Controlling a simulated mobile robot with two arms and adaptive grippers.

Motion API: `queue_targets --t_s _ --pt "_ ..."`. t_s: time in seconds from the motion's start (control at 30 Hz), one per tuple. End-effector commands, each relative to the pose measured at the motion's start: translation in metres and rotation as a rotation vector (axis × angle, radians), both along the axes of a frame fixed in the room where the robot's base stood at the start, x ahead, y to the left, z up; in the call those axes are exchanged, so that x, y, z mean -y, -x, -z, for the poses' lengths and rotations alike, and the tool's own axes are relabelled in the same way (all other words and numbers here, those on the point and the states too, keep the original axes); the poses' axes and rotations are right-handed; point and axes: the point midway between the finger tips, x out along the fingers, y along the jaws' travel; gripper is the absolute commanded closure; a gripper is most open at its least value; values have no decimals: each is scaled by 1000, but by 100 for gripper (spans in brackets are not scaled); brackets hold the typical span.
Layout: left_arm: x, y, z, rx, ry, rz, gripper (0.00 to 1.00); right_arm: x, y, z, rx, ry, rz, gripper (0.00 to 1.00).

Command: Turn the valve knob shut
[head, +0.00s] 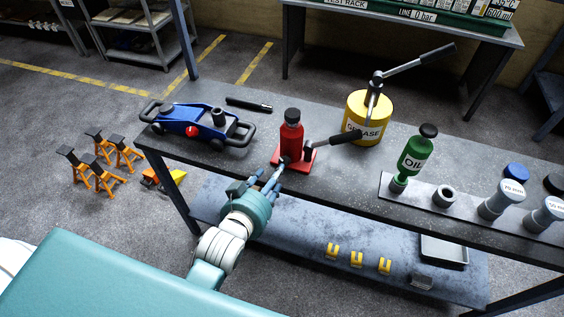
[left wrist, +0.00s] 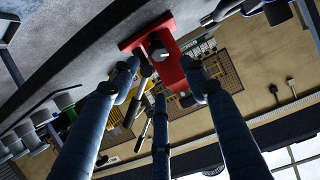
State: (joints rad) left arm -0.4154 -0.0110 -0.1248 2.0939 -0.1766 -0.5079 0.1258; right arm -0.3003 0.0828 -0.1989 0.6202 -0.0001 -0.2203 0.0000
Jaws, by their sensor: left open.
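A red bottle jack (head: 291,137) with a black cap stands upright on a red base plate on the workbench. A small dark valve knob (head: 285,159) sits low on its near side; in the left wrist view a dark knob (left wrist: 158,52) shows against the red body, between my fingers. My left gripper (head: 276,173) is open, its fingers pointing at the jack's base close in front of the knob. Whether a fingertip touches the knob or jack I cannot tell. My right gripper is not in view.
A dark lever (head: 335,138) sticks out right of the jack. A blue trolley jack (head: 200,122) stands left, a yellow grease can (head: 370,118) behind right, a green oil bottle (head: 415,155) farther right. The lower shelf (head: 310,222) lies beneath my arm.

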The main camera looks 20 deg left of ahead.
Motion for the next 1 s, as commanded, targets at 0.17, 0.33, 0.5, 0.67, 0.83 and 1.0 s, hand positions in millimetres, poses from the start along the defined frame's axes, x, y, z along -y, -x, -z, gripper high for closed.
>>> queue_targets --t_s 0.17,0.33,0.5,0.67,0.83,1.0 --pt "2 -33 11 2 1 1 55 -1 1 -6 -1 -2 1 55" --pt "3 -62 23 2 0 1 55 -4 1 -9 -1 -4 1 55" --pt "4 -80 32 1 0 1 55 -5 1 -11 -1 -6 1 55" --pt "4 -86 35 1 0 0 55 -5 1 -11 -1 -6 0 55" --pt "4 -86 36 0 0 1 55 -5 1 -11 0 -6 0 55" --pt "4 -86 36 1 0 1 74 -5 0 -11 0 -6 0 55"
